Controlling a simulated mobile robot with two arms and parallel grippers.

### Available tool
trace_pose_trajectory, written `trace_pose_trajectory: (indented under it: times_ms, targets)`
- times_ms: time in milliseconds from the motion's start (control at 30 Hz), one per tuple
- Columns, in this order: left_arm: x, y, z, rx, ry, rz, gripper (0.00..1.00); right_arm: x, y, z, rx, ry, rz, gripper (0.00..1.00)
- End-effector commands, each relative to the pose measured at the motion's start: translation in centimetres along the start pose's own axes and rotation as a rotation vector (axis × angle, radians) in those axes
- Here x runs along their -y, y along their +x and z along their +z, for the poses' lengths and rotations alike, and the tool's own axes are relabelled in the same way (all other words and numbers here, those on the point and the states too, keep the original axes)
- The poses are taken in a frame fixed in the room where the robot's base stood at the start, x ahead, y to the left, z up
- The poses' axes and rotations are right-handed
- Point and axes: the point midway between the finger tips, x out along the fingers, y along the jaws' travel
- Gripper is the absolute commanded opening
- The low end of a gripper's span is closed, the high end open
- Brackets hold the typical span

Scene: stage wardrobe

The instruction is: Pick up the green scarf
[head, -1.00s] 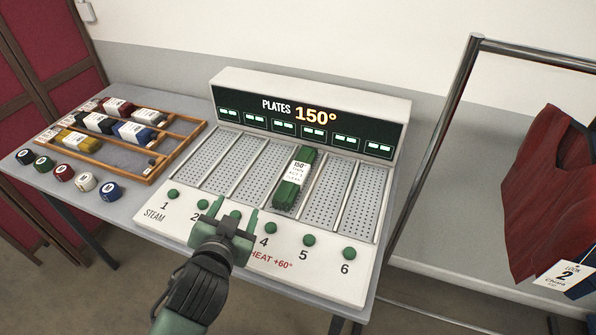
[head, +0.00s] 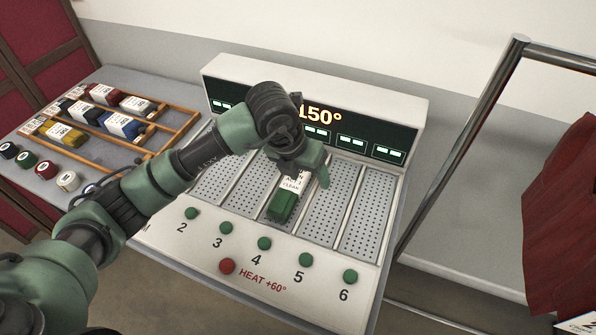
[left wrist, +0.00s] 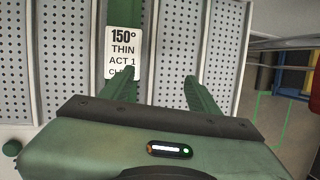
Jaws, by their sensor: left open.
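The green scarf (head: 282,207) lies folded lengthwise on a perforated plate of the steam machine, in the lane above button 4. It wears a white label, which reads 150°, THIN, ACT 1 in the left wrist view (left wrist: 123,50). My left gripper (head: 308,178) is over the scarf and hides its far part in the head view. In the left wrist view its two fingers (left wrist: 165,85) are apart with nothing between them. The scarf lies toward the left finger there, not centred between the fingers. My right gripper is not in view.
The steam machine (head: 175,228) has numbered green buttons and a red HEAT +60° button (head: 227,266) along its front. A wooden rack (head: 140,152) of labelled rolls and several round spools stand at left. A metal rail (head: 455,150) with a red garment (head: 562,215) stands at right.

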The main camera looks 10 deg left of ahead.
Motion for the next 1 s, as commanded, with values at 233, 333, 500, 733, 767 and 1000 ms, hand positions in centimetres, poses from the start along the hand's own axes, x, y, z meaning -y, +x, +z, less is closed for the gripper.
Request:
trace_pose_trajectory:
  times_ms: [233, 333, 500, 733, 767, 1000]
  targets:
    - [-4.8, -0.1, 0.5, -0.023, -0.039, 0.192, 0.61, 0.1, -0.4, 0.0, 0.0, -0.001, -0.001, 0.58]
    - [-4.9, 0.9, 0.5, -0.023, -0.038, 0.19, 0.61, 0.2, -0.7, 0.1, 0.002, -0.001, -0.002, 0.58]
    - [-5.2, 2.8, 0.7, -0.024, -0.037, 0.188, 0.61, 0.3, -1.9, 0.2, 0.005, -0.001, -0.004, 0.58]
    - [-5.8, 6.0, 0.8, -0.021, -0.036, 0.185, 0.61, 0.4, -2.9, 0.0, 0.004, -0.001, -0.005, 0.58]
    - [-5.9, 6.2, 0.8, -0.021, -0.036, 0.186, 0.61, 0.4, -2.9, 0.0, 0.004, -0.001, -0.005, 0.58]
    - [-6.0, 6.6, 0.8, -0.019, -0.034, 0.186, 0.61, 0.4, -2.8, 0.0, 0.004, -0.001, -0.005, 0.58]
